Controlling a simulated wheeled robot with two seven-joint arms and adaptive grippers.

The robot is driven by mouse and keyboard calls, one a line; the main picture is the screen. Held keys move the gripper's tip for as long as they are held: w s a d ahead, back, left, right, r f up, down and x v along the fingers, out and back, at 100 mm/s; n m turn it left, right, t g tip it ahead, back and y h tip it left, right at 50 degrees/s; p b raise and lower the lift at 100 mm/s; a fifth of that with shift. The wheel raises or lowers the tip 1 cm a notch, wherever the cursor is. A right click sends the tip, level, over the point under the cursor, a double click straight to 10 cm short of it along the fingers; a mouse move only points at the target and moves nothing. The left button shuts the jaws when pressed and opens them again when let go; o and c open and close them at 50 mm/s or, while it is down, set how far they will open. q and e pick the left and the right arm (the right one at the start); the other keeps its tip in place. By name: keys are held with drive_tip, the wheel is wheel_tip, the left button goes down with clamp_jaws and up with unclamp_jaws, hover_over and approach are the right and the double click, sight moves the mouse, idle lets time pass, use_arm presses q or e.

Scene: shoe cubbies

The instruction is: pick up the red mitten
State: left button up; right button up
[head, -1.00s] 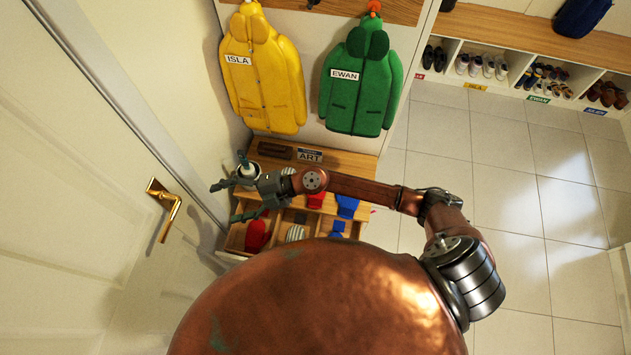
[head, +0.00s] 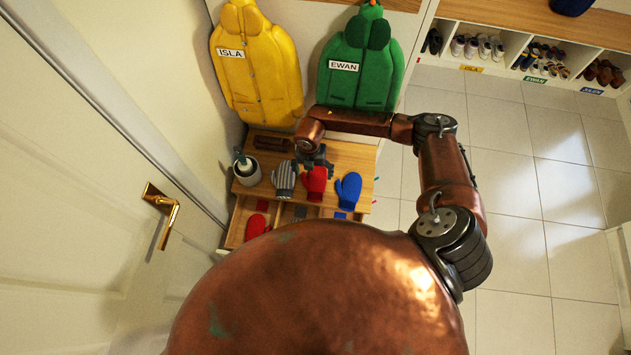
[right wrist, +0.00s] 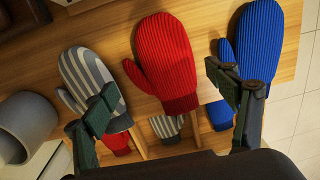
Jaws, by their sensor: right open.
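The red mitten (head: 315,184) lies on the wooden top of a small cabinet, between a striped grey mitten (head: 285,179) and a blue mitten (head: 348,190). In the right wrist view the red mitten (right wrist: 168,58) lies ahead, between my open fingers, its cuff toward me. My right gripper (head: 315,160) is open and empty, above the red mitten in the head view; its two fingers (right wrist: 168,112) show wide apart in the right wrist view. The gripper partly covers the top of the mitten in the head view. My left gripper is not in view.
An open drawer below holds another red mitten (head: 256,226) and more mittens, partly hidden by my body. A grey pot (head: 246,174) stands at the top's left end. Yellow (head: 258,75) and green (head: 358,70) coats hang behind. A door (head: 75,190) is at left.

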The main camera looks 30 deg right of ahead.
sight(313, 178)
wheel_tip(313, 178, down, 4)
drive_tip(key=shift+f+b, duration=0.1)
drive_tip(key=shift+b, duration=0.2)
drive_tip(key=shift+a, duration=0.1)
drive_tip(key=c, duration=0.7)
drive_tip(key=shift+r, duration=0.2)
drive_tip(key=shift+c, duration=0.2)
